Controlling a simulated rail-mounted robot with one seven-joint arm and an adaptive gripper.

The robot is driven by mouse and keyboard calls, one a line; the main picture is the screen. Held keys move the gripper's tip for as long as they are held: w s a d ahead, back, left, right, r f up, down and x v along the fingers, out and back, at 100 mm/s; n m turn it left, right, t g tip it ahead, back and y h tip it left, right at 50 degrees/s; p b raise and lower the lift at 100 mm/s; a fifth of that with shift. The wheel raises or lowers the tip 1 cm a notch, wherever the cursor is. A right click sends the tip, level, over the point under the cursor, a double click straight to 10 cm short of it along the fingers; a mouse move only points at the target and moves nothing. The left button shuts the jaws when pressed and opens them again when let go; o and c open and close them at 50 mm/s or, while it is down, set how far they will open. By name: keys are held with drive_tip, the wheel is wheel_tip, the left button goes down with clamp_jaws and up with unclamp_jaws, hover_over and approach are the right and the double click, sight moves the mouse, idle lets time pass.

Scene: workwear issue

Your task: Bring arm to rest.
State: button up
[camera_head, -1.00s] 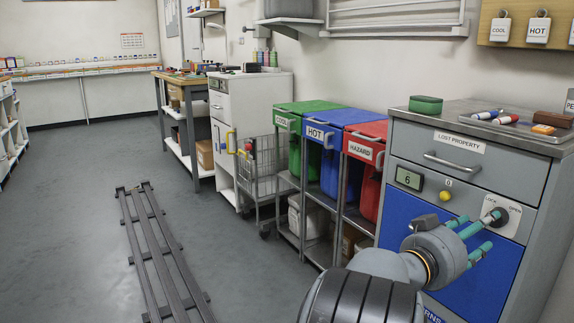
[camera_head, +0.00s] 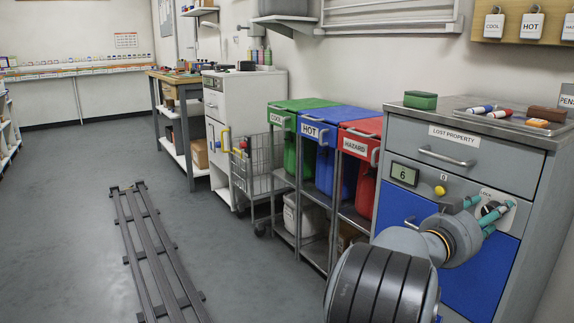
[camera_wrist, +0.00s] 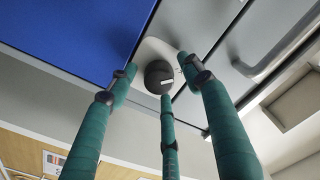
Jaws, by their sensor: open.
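My gripper (camera_head: 488,208) has three teal fingers spread apart, with nothing held between them. It is in front of the dark round knob (camera_head: 490,209) on the grey lost property cabinet (camera_head: 500,150). In the wrist view the knob (camera_wrist: 158,77), with a white mark, shows between the spread fingertips (camera_wrist: 160,76). The gap between fingers and knob is hard to judge. My arm reaches in from the bottom of the head view, and its grey links hide part of the blue cabinet front (camera_head: 480,272).
Left of the cabinet stand green (camera_head: 305,105), blue (camera_head: 340,116) and red (camera_head: 368,130) lidded bins and a wire trolley (camera_head: 262,165). A green box (camera_head: 420,100) and a metal tray (camera_head: 470,113) sit on the cabinet top. The floor left of the floor rails (camera_head: 155,250) is clear.

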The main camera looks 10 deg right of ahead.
drive_tip(key=m, duration=0.5)
drive_tip(key=m+b, duration=0.1)
drive_tip(key=m, duration=0.3)
drive_tip(key=a+m, duration=0.1)
drive_tip(key=m, duration=0.4)
drive_tip(key=shift+s+a+m, duration=0.1)
drive_tip(key=shift+s+m, duration=0.2)
drive_tip(key=shift+s, duration=0.05)
drive_tip(key=shift+b, duration=0.3)
drive_tip(key=n+p, duration=0.1)
drive_tip(key=n, duration=0.4)
drive_tip(key=d+n, duration=0.1)
drive_tip(key=n, duration=0.5)
drive_tip(key=n+p, duration=0.1)
drive_tip(key=n, duration=0.4)
drive_tip(key=shift+w+d+n+p, duration=0.15)
drive_tip(key=shift+w+n+p, duration=0.15)
drive_tip(key=shift+p, duration=0.05)
